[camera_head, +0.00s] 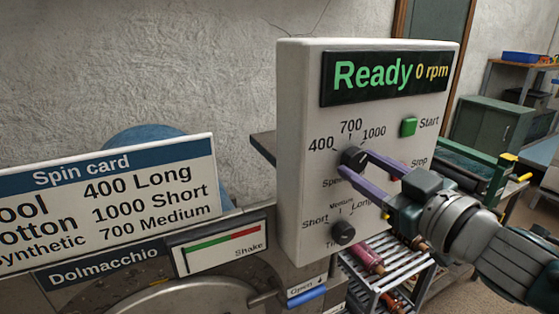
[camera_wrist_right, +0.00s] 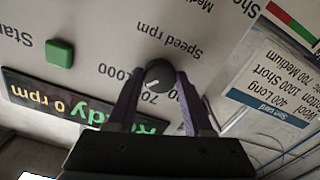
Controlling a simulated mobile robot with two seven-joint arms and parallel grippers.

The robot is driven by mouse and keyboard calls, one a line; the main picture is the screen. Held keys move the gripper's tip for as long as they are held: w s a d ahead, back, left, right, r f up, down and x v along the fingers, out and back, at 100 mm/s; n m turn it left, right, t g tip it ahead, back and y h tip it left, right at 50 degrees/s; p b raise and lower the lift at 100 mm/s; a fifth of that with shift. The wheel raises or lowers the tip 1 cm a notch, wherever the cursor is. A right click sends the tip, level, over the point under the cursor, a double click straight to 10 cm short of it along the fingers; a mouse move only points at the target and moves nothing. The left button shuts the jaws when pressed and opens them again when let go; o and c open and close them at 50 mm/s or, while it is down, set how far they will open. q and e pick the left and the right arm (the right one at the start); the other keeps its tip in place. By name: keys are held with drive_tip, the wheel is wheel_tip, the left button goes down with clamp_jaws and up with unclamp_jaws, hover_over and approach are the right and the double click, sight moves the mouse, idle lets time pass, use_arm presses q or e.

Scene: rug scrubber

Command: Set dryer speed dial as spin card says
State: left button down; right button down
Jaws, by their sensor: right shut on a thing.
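The speed dial (camera_head: 354,157) is a dark round knob on the white control panel (camera_head: 292,150), with 400, 700 and 1000 printed around it. My right gripper (camera_head: 357,164) is shut on it, purple fingers on either side. In the right wrist view, upside down, the dial (camera_wrist_right: 160,75) sits between the fingertips, and its white mark appears to point between 700 and 1000. The display (camera_head: 388,75) reads Ready, 0 rpm. My left gripper is not in view.
A lower dial (camera_head: 343,232) marked Short, Medium and Long sits below the speed dial. The green Start button (camera_head: 408,126) is at the upper right; Stop is partly hidden by my gripper. A shake gauge (camera_head: 220,243) stands left of the panel, and a rack (camera_head: 385,275) behind it.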

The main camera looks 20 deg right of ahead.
drive_tip(key=n+b, duration=0.1)
drive_tip(key=n, duration=0.3)
drive_tip(key=shift+n, duration=0.3)
drive_tip(key=shift+n+b, duration=0.3)
drive_tip(key=shift+n, duration=1.3)
drive_tip(key=shift+r+n, duration=0.1)
drive_tip(key=shift+n, duration=0.2)
drive_tip(key=shift+c, duration=1.5)
unclamp_jaws()
